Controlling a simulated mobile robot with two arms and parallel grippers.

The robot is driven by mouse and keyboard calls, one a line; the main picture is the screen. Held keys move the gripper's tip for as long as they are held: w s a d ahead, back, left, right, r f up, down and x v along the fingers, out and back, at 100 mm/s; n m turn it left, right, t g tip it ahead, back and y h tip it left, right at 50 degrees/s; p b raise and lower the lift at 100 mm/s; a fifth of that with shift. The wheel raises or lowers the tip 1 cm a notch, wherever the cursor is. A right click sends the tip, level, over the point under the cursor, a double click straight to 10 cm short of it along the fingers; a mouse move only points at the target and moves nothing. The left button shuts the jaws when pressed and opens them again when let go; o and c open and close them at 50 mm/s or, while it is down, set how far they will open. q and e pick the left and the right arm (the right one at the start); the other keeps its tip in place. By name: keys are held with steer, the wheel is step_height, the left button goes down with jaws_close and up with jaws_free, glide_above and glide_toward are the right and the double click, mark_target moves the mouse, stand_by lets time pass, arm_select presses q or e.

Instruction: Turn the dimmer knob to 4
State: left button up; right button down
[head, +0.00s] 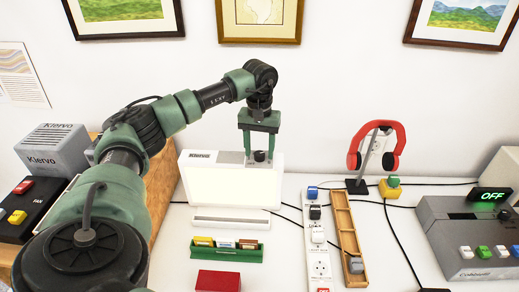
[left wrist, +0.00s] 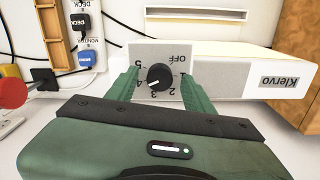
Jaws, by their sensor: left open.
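The black dimmer knob (left wrist: 160,76) sits on a grey dial plate (left wrist: 168,55) marked OFF and 1 to 5, upside down in the left wrist view. Its white mark points to the lower left there, toward the 3 and 4 side; the exact number is hard to tell. The plate is on top of the white Kiervo lamp (head: 225,190), whose front panel looks lit. The knob also shows in the head view (head: 259,156). My left gripper (head: 259,148) is open above the knob, fingers on either side, with gaps between them and the knob. My right gripper is out of view.
A green tray (head: 227,254) and a red box (head: 217,281) lie in front of the lamp. A power strip (head: 318,240), wooden tray (head: 348,235) and red headphones (head: 377,148) on a stand are to the right. A wooden block (head: 165,190) stands left.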

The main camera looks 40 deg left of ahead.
mark_target(260, 153)
arm_select(q)
step_height(260, 153, up, 8)
steer(key=shift+f+b, duration=0.15)
steer(key=shift+b, duration=0.55)
